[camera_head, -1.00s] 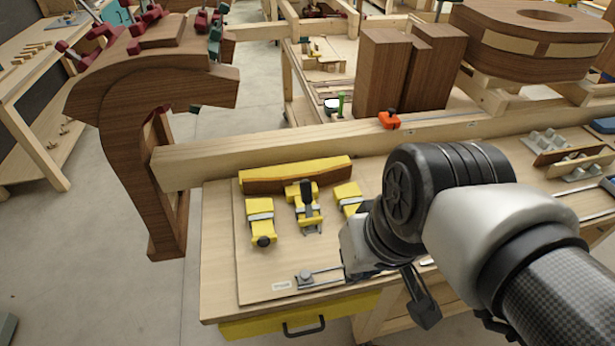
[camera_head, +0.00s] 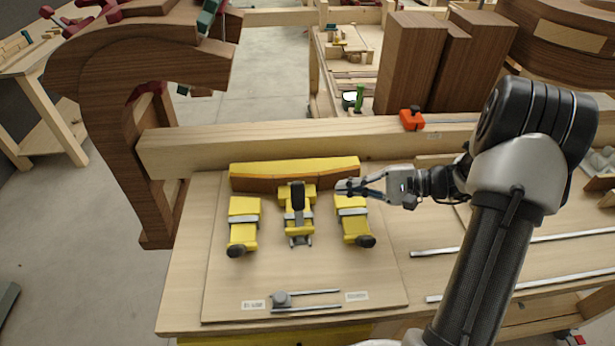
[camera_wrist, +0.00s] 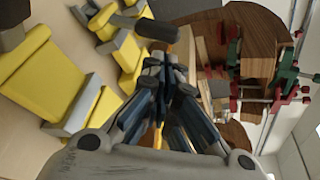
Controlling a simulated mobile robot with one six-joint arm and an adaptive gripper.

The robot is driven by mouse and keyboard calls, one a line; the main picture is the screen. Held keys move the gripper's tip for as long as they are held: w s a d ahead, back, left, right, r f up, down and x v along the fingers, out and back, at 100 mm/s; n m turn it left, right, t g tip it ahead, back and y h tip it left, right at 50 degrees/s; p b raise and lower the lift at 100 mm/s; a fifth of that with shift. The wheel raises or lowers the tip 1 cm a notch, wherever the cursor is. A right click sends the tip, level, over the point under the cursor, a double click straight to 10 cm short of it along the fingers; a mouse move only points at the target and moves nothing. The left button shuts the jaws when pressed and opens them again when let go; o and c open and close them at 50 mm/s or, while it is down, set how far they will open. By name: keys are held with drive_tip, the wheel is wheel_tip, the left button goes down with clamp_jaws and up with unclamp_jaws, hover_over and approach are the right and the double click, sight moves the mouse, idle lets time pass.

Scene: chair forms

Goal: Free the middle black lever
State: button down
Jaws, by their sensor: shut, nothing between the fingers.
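The middle black lever (camera_head: 297,197) stands up on the middle yellow clamp (camera_head: 298,226), on the wooden board; it also shows near the top in the wrist view (camera_wrist: 155,29). My gripper (camera_head: 342,187) is shut and empty. It points left, above the top of the right yellow clamp (camera_head: 352,222), to the right of the middle lever and apart from it in the picture. In the wrist view my fingers (camera_wrist: 166,72) are close together, below the lever. The left yellow clamp (camera_head: 243,222) has a black knob at its lower end, as does the right one.
A yellow-edged wooden block (camera_head: 295,174) lies along the back of the clamps, with a long beam (camera_head: 290,148) behind it. A small grey slider (camera_head: 282,299) and rails are at the board's front. The board between clamps and slider is clear.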

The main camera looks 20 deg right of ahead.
sight(299, 207)
drive_tip(key=shift+w+d+f+t, duration=0.4)
drive_tip(key=shift+d+f, duration=0.15)
drive_tip(key=shift+d, duration=0.05)
drive_tip(key=shift+w, duration=0.15)
drive_tip(key=b+x, duration=0.2)
drive_tip(key=x, duration=0.8)
drive_tip(key=shift+r, duration=0.15)
